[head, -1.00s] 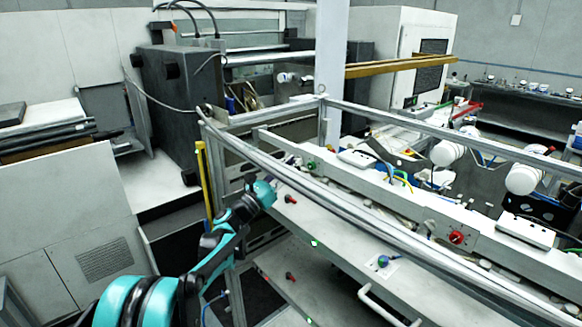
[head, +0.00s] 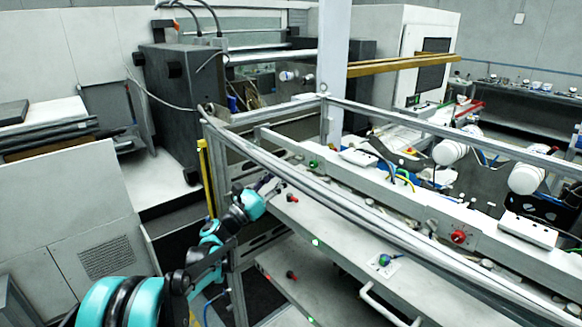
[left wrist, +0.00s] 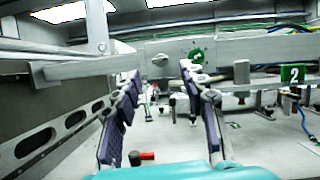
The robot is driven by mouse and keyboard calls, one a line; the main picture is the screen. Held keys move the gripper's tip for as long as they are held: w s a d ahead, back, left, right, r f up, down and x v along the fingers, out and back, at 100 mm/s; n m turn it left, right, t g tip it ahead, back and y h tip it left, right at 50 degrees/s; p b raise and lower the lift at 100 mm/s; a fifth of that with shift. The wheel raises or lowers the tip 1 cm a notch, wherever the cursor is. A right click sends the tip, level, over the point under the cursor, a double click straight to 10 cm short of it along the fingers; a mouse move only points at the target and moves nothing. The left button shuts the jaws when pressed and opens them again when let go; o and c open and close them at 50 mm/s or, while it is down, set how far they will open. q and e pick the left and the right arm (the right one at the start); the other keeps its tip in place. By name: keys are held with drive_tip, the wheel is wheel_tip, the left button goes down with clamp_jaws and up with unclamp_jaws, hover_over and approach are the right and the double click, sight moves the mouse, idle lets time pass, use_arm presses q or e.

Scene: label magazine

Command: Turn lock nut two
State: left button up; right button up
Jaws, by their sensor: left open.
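A green sign with a white "2" (left wrist: 293,75) shows at the right of the left wrist view. A grey metal knob (left wrist: 241,72) stands left of it on the pale rail; I cannot tell for sure whether it is lock nut two. A green knob (left wrist: 196,58) sits further left, partly behind a fingertip; a green knob also shows on the rail in the head view (head: 314,163). In the head view my left gripper (head: 268,184) is at the frame's left end. My right gripper is out of view.
A metal frame bar (head: 400,232) runs diagonally along the machine's front. A red-tipped handle (head: 292,198) lies close to my gripper, also seen low in the wrist view (left wrist: 142,157). A red knob (head: 459,237) and a blue-green knob (head: 384,260) are further right. A yellow post (head: 205,180) stands left.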

use_arm(q)
drive_tip(key=v, duration=0.7)
